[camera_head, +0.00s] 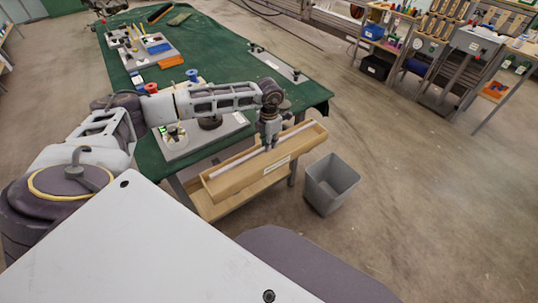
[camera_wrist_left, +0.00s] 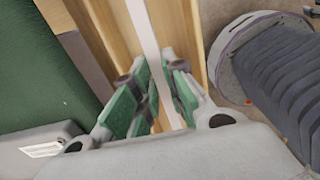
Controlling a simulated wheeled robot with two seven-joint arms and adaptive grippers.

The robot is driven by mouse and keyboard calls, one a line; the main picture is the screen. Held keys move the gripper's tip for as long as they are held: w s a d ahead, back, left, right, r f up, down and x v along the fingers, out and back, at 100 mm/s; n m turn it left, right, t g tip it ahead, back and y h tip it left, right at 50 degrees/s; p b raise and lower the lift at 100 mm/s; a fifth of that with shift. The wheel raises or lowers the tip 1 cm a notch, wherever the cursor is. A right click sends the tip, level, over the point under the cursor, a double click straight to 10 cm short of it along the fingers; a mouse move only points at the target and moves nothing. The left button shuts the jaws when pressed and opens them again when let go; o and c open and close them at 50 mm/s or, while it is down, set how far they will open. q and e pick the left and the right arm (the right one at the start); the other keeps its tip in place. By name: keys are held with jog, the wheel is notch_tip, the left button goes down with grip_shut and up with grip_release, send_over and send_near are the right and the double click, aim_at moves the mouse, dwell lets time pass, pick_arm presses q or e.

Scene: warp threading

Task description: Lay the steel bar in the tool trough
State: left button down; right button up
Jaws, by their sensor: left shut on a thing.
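The steel bar (camera_head: 233,168) is a long, thin, pale strip. In the head view it lies within the outline of the tool trough (camera_head: 265,176), a long wooden box with a white label on its near side. My left gripper (camera_head: 269,147) is over the middle of the trough, pointing down. In the left wrist view its green-padded fingers (camera_wrist_left: 158,80) are shut on the bar (camera_wrist_left: 146,30), which runs lengthwise between the trough's wooden walls (camera_wrist_left: 186,30). I cannot tell whether the bar touches the trough floor. My right gripper is in neither view.
The trough is beside the end of a long green-topped table (camera_head: 304,95). A grey bin (camera_head: 331,184) stands on the floor to its right. Blue and red spools (camera_head: 191,75) and grey plates (camera_head: 277,66) are on the table. Open floor lies to the right.

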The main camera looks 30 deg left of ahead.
aim_at(269, 159)
pick_arm(q)
jog(key=shift+w+f, duration=0.1)
jog(key=shift+f, duration=0.7)
jog(key=shift+f, duration=2.5)
jog(key=shift+f, duration=0.1)
jog(key=c, duration=1.5)
grip_release()
jog(key=shift+o, duration=0.2)
notch_tip(269, 159, up, 12)
jog(key=shift+r, duration=0.1)
